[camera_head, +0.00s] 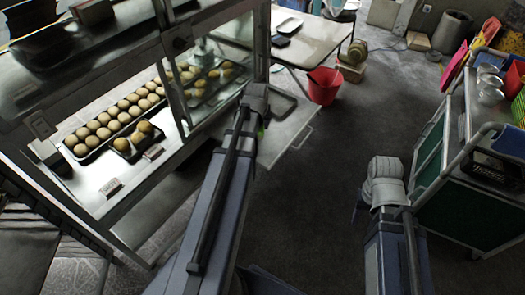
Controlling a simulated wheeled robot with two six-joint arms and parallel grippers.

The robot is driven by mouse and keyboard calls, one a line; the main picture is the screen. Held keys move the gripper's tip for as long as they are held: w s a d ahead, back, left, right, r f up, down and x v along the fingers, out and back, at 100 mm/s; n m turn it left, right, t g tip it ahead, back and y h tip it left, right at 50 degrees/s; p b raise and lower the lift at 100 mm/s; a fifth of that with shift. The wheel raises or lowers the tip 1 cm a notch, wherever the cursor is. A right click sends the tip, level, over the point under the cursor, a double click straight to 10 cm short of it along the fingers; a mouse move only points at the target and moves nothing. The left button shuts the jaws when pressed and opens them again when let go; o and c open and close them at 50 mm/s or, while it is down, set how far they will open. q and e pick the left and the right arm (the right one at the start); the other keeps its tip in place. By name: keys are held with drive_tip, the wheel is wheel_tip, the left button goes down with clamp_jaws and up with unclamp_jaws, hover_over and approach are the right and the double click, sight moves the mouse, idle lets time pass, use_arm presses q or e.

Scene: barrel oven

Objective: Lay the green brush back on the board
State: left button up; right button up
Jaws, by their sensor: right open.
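A small bit of green (261,132) shows beside the far end of my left arm, over the grey side shelf of the stall. It may be the green brush, but too little of it shows to be sure. My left gripper (257,103) is mostly hidden by its own arm, and I cannot see whether its jaws hold anything. My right gripper (361,207) is open, low over the dark floor left of the green cart, with little of it showing past its wrist.
A glass-fronted stall (133,190) with trays of round buns (110,122) stands at left. A green cart (465,205) with bowls and baskets stands at right. A red bucket (323,87) stands by a table (312,38) at the back. The floor between is clear.

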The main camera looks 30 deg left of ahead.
sight(260, 134)
use_arm(q)
drive_tip(key=d+m, duration=0.1)
drive_tip(key=d+m+h, duration=0.1)
drive_tip(key=m, duration=0.1)
drive_tip(key=shift+w+f, duration=0.1)
drive_tip(key=shift+w, duration=0.1)
wheel_tip(260, 134, down, 10)
drive_tip(key=b, duration=1)
drive_tip(key=shift+f, duration=0.2)
drive_tip(key=o, duration=1.3)
drive_tip(key=shift+r, duration=0.1)
drive_tip(key=p+v, duration=1.1)
drive_tip(key=v, duration=0.1)
drive_tip(key=shift+s+a+r, duration=0.1)
drive_tip(key=shift+s, duration=0.1)
